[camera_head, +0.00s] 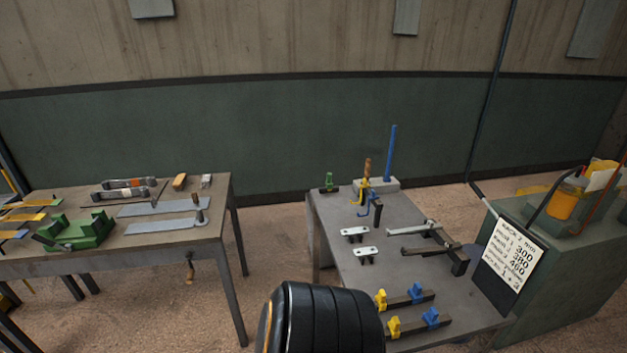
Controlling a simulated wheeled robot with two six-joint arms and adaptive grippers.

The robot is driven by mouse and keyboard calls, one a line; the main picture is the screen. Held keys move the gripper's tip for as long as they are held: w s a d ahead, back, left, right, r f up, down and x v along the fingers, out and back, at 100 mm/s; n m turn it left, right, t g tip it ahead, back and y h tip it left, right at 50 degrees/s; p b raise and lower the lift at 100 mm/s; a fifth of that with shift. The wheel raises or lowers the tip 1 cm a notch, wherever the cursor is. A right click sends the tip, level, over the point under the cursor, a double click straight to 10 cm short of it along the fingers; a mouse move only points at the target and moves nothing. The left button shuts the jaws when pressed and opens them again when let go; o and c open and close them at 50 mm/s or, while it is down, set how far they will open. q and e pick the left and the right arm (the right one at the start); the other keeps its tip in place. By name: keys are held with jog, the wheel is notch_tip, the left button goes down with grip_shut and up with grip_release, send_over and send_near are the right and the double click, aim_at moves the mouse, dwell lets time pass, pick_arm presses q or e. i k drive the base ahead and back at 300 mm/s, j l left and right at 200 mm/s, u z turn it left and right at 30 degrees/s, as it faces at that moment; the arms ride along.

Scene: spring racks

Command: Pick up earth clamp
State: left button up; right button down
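I cannot tell for sure which item is the earth clamp. A small brass-coloured fitting (190,267) hangs below the front edge of the left table. A small green item (329,182) stands at the back left corner of the right table. A grey bar clamp (420,232) lies at the middle right of that table. Neither of my grippers is in view; only a dark rounded part, probably of my own arm, shows at the bottom middle and covers part of the floor and the right table's front left.
The left table (150,252) holds a green vise (78,232), metal plates and several tools. The right table (340,275) bears blue and yellow clamps (408,298) and a blue upright rod (391,153). A green cabinet (560,265) with a number sign (513,256) stands right. Floor shows between the tables.

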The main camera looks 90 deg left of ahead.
aim_at(328, 184)
jog(key=k+u, duration=0.15)
jog(key=u, duration=1.95)
jog(key=l+u, duration=0.3)
jog(key=i+l+u, duration=0.1)
jog(key=u, duration=0.25)
jog(key=i+j+z, duration=0.7)
jog(key=k+l, duration=0.05)
jog(key=k, duration=0.05)
